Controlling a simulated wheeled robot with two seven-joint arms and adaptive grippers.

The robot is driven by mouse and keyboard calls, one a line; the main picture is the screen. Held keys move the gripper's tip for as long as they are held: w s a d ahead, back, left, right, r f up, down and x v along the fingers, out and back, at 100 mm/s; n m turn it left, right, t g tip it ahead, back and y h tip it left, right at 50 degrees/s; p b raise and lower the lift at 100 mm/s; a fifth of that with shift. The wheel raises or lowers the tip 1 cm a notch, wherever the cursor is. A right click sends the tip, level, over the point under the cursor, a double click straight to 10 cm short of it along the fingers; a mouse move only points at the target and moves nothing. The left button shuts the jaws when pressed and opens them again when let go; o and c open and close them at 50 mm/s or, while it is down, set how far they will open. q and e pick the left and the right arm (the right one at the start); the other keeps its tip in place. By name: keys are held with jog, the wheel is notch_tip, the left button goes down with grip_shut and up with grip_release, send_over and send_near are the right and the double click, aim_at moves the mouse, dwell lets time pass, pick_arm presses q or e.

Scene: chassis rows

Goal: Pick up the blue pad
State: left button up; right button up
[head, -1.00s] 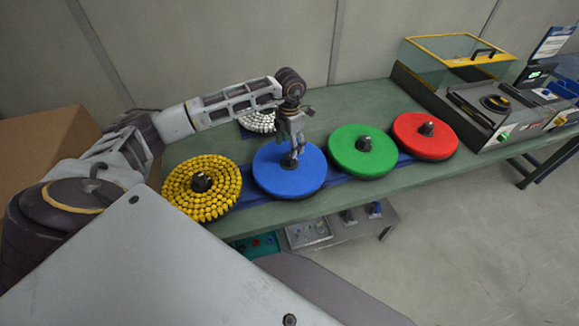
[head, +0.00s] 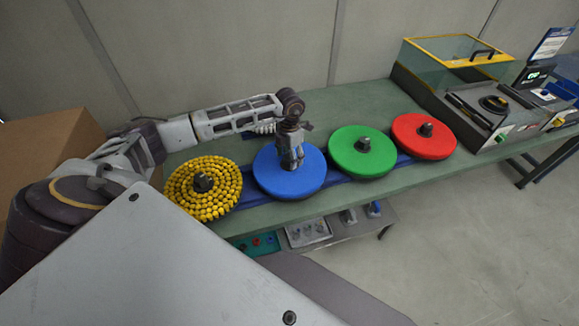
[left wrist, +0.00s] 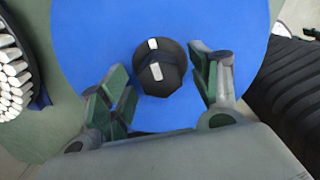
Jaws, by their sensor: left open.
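The blue pad (head: 285,181) is a round disc with a dark knob at its centre, lying on the green bench between the yellow disc and the green pad. In the left wrist view the blue pad (left wrist: 95,45) fills the middle, with its black knob (left wrist: 160,67) in clear sight. My left gripper (head: 291,162) points down over the pad's centre and hides the knob in the head view. In the left wrist view my left gripper (left wrist: 168,92) is open, with one finger on each side of the knob and gaps visible. My right gripper is not in view.
A yellow bristled disc (head: 205,204) is left of the blue pad. A green pad (head: 343,160) and a red pad (head: 411,142) are to its right. A white bristled disc (left wrist: 14,78) is close by. A machine with a clear cover (head: 440,60) stands at the bench's far right.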

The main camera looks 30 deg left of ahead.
pick_arm(q)
jog(key=shift+f, duration=0.65)
jog(key=shift+c, duration=0.2)
grip_shut()
jog(key=shift+r, duration=0.1)
